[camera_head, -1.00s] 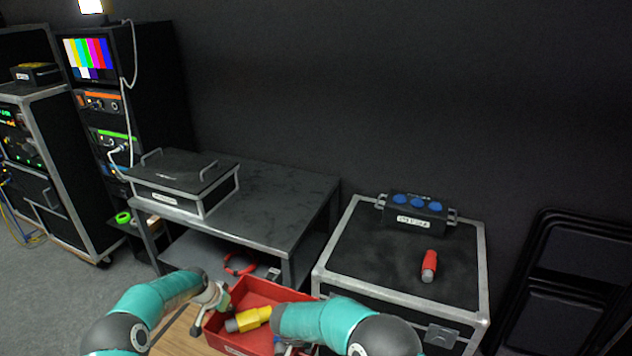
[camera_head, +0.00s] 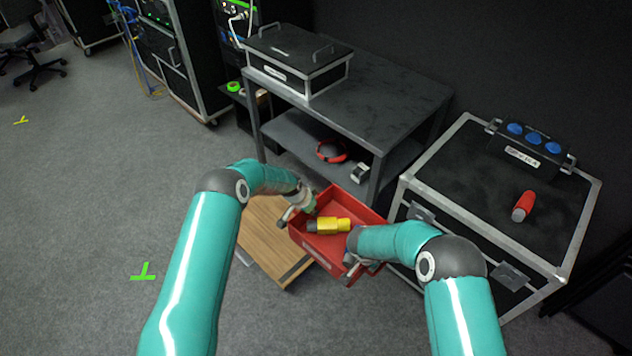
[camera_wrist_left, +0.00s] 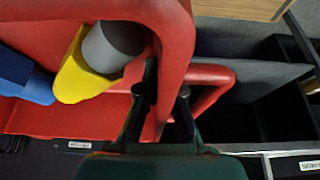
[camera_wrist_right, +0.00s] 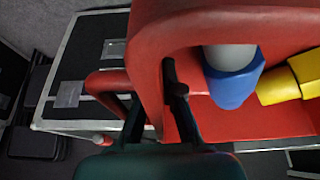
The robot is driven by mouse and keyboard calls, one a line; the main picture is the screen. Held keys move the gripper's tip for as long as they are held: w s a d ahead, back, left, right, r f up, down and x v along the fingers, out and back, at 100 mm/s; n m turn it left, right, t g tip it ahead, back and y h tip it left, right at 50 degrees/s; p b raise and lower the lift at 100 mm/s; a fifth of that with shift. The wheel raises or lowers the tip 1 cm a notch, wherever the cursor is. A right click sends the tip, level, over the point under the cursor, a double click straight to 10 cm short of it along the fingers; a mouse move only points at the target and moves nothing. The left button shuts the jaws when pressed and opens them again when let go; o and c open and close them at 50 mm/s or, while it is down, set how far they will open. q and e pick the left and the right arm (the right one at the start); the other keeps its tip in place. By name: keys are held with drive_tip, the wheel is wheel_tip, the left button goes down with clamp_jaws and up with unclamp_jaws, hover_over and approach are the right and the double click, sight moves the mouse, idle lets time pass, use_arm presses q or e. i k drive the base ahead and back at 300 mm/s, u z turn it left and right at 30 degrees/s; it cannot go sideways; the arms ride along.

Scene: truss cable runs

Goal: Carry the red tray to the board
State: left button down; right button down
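The red tray (camera_head: 322,258) is held between my two arms, low in front of the dark table and the flight case. A yellow connector (camera_head: 328,225) with a grey end lies in it; a blue connector (camera_wrist_right: 232,85) shows in the right wrist view. My left gripper (camera_head: 297,207) is shut on the tray's left end, its fingers either side of the red rim in the left wrist view (camera_wrist_left: 165,100). My right gripper (camera_head: 354,258) is shut on the opposite end; its fingers show in the right wrist view (camera_wrist_right: 157,95).
A wooden-topped surface (camera_head: 265,235) lies low beside and under the tray. The dark table (camera_head: 385,90) carries a black case (camera_head: 298,60). The flight case (camera_head: 455,180) bears a blue-socket box (camera_head: 530,148) and a red connector (camera_head: 523,206). Open floor (camera_head: 90,200) lies left.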

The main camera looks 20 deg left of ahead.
sight(274, 226)
drive_tip(key=u, duration=0.75)
drive_tip(key=k, duration=0.75)
drive_tip(key=u, duration=1)
drive_tip(key=k, duration=0.45)
drive_tip(key=u, duration=0.35)
drive_tip(key=i, duration=2)
drive_tip(key=z, duration=1)
drive_tip(key=i, duration=0.55)
drive_tip(key=z, duration=0.6)
